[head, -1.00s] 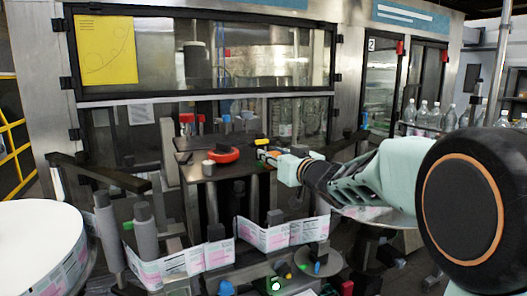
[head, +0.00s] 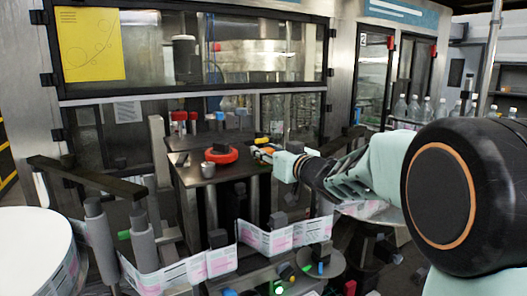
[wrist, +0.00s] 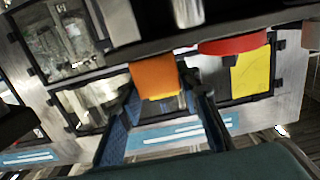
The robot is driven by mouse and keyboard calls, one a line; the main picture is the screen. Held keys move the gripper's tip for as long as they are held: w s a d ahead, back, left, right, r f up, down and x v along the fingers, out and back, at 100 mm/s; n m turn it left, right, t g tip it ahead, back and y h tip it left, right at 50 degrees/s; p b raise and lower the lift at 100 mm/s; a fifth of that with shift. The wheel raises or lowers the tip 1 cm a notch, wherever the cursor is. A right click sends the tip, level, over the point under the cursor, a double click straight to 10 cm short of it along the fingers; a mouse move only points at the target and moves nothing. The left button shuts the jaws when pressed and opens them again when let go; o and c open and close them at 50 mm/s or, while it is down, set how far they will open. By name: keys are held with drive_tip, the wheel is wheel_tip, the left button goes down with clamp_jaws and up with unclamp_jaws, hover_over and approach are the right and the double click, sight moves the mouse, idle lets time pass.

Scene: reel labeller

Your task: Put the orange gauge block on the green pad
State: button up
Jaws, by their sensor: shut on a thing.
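The orange gauge block (wrist: 154,75) is between the two blue fingers of my gripper (wrist: 168,105) in the wrist view, at the dark tabletop's edge. My gripper is shut on it. In the head view the block (head: 267,150) is a small orange patch at the tip of my gripper (head: 270,155), at the right edge of the dark table (head: 205,180). I cannot tell whether the block touches the table. I cannot pick out the green pad in either view.
A red disc (head: 221,156) lies on the table, with a grey cup (head: 208,170) in front of it. A small yellow piece (head: 262,141) is just behind my gripper. Grey rollers (head: 143,235) and a label strip (head: 205,265) stand in front. Glass doors rise behind.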

drive_tip(key=shift+d, duration=0.15)
drive_tip(key=shift+f, duration=0.2)
drive_tip(key=o, duration=1.3)
drive_tip(key=shift+r, duration=0.15)
drive_tip(key=shift+r, duration=0.1)
drive_tip(key=b+v, duration=0.1)
drive_tip(key=v, duration=1.1)
